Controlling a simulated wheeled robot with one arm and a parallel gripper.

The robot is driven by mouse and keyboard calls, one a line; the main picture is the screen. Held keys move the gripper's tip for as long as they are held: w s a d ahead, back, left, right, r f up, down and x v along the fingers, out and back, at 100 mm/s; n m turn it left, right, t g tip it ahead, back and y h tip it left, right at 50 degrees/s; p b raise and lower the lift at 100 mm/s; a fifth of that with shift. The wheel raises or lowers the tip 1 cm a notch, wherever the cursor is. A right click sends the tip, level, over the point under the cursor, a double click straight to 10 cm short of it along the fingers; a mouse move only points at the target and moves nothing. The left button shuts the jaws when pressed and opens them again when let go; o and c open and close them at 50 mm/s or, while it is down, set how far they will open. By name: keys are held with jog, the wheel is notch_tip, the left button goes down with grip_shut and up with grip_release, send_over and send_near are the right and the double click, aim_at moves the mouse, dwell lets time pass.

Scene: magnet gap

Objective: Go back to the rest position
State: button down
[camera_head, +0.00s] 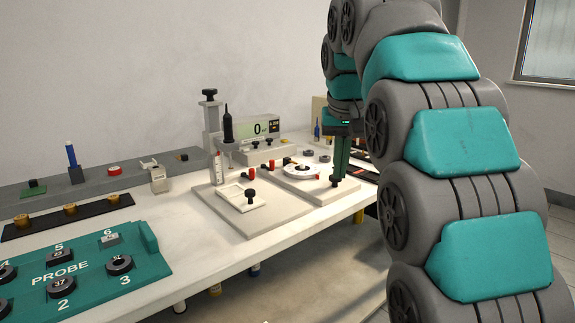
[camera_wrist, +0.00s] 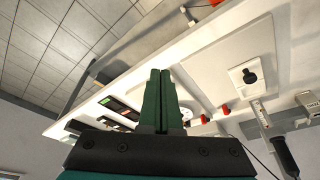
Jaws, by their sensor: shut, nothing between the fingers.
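My gripper (camera_head: 338,178) hangs at the right end of the bench in the head view, its green fingers pointing down in front of the bench's items. In the wrist view my gripper (camera_wrist: 160,75) shows its two green fingers pressed together with nothing between them. The fingertips look close to the bench's right part, but I cannot tell their exact height. My arm fills the right of the head view.
The white bench (camera_head: 180,215) carries a teal PROBE tray (camera_head: 90,262) with black rings at the left. A stand with a display (camera_head: 258,129) and a pale plate with a black knob (camera_head: 250,197) stand mid-bench. A grey wall rises behind.

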jog(key=s+d+f+g, duration=0.2)
jog(key=s+f, duration=1.3)
jog(key=s, duration=0.3)
jog(key=s+d+f+g, duration=0.2)
jog(key=s+f+g, duration=0.1)
jog(key=s+f, duration=1.1)
jog(key=s, duration=0.5)
jog(key=shift+d+f+n, duration=0.3)
jog(key=shift+f, duration=0.1)
